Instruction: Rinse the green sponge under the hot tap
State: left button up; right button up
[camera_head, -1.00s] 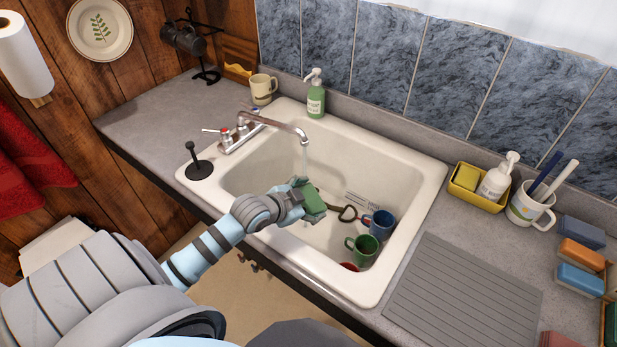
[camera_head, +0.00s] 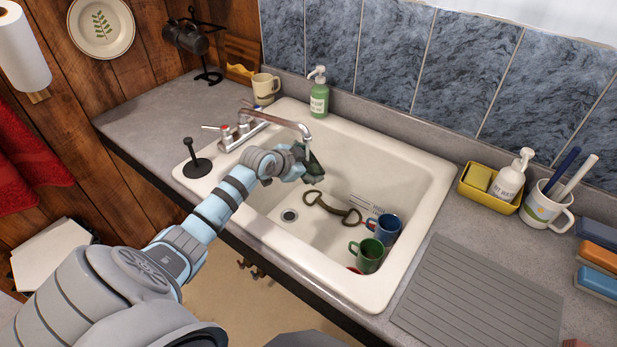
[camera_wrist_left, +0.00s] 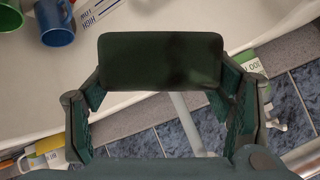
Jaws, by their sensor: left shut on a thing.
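The green sponge (camera_head: 315,171) is held over the sink by my left gripper (camera_head: 302,163), close below the end of the tap spout (camera_head: 300,128). In the left wrist view the sponge (camera_wrist_left: 155,60) lies across the fingertips, dark green with a blacker patch at its right. A thin stream seems to come from the spout onto the sponge; it is hard to make out. The red-marked tap handle (camera_head: 225,128) is at the left of the tap base. My right gripper is not in view.
The white sink (camera_head: 425,215) holds a green mug (camera_head: 368,255), a blue mug (camera_head: 386,228) and a brown bit-like object (camera_head: 325,203). A black plunger-like stopper (camera_head: 196,166) stands on the left rim. A green soap bottle (camera_head: 319,95) stands behind.

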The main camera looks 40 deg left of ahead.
pick_arm(q)
jog(key=shift+w+r, duration=0.1)
jog(key=shift+r, duration=0.05)
dwell(0.4)
jog(key=shift+d+p, duration=0.85)
jog(key=shift+d, duration=0.05)
jog(key=shift+a, duration=0.15)
jog(key=shift+a+b, duration=0.85)
jog(key=shift+a, duration=0.85)
jog(key=shift+w+d, duration=0.9)
